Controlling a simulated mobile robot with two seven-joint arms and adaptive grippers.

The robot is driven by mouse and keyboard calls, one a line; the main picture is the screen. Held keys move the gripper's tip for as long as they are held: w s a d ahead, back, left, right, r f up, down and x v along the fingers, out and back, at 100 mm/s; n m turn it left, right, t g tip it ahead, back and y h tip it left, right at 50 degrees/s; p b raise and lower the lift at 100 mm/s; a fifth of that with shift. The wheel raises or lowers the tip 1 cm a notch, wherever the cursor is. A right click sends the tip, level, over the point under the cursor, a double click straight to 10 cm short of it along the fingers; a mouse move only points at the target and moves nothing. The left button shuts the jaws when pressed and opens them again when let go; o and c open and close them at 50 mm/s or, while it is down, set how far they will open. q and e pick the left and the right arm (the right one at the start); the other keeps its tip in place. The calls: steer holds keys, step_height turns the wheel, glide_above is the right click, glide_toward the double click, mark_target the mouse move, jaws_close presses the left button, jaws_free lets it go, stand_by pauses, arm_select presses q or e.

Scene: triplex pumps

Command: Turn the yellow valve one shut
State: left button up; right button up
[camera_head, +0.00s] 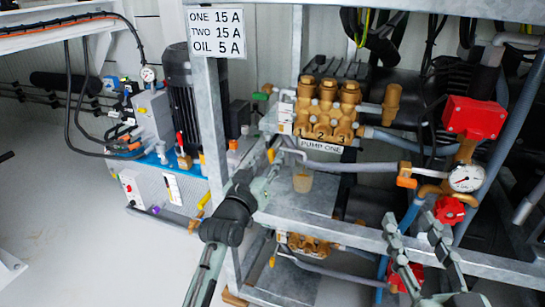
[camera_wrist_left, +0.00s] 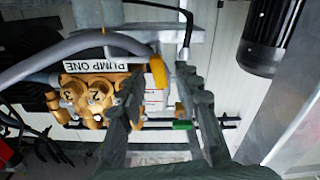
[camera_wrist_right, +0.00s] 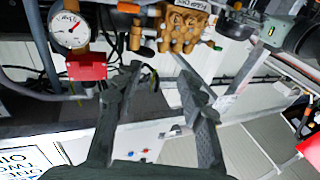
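A small yellow handle (camera_head: 271,155) shows at the left edge of the pump one shelf in the head view, close to my left fingertips. In the left wrist view a yellow-orange handle (camera_wrist_left: 154,75) lies between the spread fingers, beside the PUMP ONE label. I cannot tell whether the fingers touch it. My left gripper (camera_head: 264,168) is open; its fingers also show in the left wrist view (camera_wrist_left: 159,68). My right gripper (camera_head: 411,220) is open and empty at the lower right, below the red-handled valve (camera_head: 449,210); it also shows in the right wrist view (camera_wrist_right: 160,76).
The brass pump (camera_head: 327,108) stands above the PUMP ONE label (camera_head: 321,145). A pressure gauge (camera_head: 466,178) and a red box (camera_head: 474,117) are at the right. A grey frame post (camera_head: 211,125) stands left of the pump. The floor at the left is clear.

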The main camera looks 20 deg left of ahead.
arm_select(q)
steer(key=shift+w, duration=1.1)
arm_select(e)
steer(key=shift+s+a+r+t+y, duration=0.1)
steer(key=shift+r+t+y, duration=0.05)
steer(key=shift+r, duration=0.2)
steer(key=shift+s+a+r+t+y, duration=0.1)
steer(key=shift+r+t+y, duration=0.05)
steer(key=shift+r, duration=0.2)
arm_select(q)
steer(key=shift+c, duration=0.3)
jaws_close()
arm_select(e)
steer(key=shift+w, duration=0.1)
